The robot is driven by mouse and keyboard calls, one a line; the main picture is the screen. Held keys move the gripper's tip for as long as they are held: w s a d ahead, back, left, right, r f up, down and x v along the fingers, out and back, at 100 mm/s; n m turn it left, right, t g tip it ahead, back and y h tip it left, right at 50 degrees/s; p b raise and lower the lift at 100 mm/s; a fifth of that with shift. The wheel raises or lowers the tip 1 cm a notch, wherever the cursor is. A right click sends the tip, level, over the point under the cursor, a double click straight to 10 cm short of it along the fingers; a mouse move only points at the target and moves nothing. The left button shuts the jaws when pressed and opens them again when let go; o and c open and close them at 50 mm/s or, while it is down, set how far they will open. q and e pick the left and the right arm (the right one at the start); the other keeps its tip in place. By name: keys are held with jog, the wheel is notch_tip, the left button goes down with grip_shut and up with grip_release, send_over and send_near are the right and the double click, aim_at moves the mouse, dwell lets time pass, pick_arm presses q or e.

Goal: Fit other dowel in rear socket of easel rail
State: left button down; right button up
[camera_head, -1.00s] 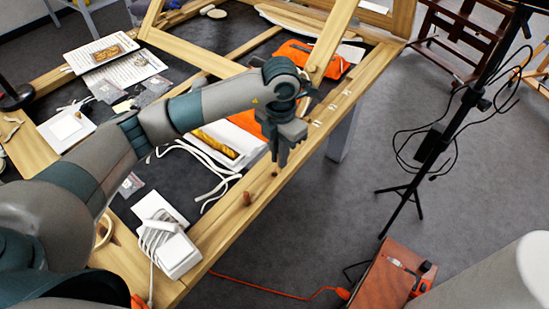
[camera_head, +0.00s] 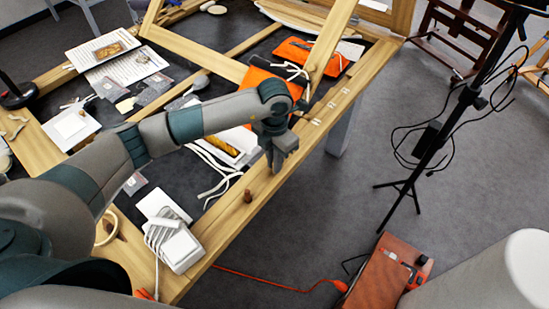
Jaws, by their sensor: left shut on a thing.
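The easel rail (camera_head: 310,138) is the long pale wooden beam running diagonally along the near right edge of the frame. A short brown dowel (camera_head: 247,196) stands upright in the rail, nearer to me than the gripper. My left gripper (camera_head: 274,172) points down at the rail, farther along than that dowel, with its tips close to the wood. It is shut on the other dowel, which the fingers almost wholly hide. The rear socket cannot be made out under the gripper. I cannot tell whether the held dowel touches the rail. My right gripper is not in view.
White straps (camera_head: 222,180) and an orange cloth (camera_head: 292,48) lie inside the frame. An upright wooden bar (camera_head: 328,48) rises behind the gripper. A black stand (camera_head: 440,140) and a red-brown case (camera_head: 388,275) occupy the floor at right.

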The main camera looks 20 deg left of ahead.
pick_arm(q)
jog(key=shift+f, duration=0.2)
jog(key=c, duration=2.2)
grip_release()
jog(key=o, duration=0.4)
jog(key=shift+r, duration=0.1)
jog(key=shift+r, duration=0.1)
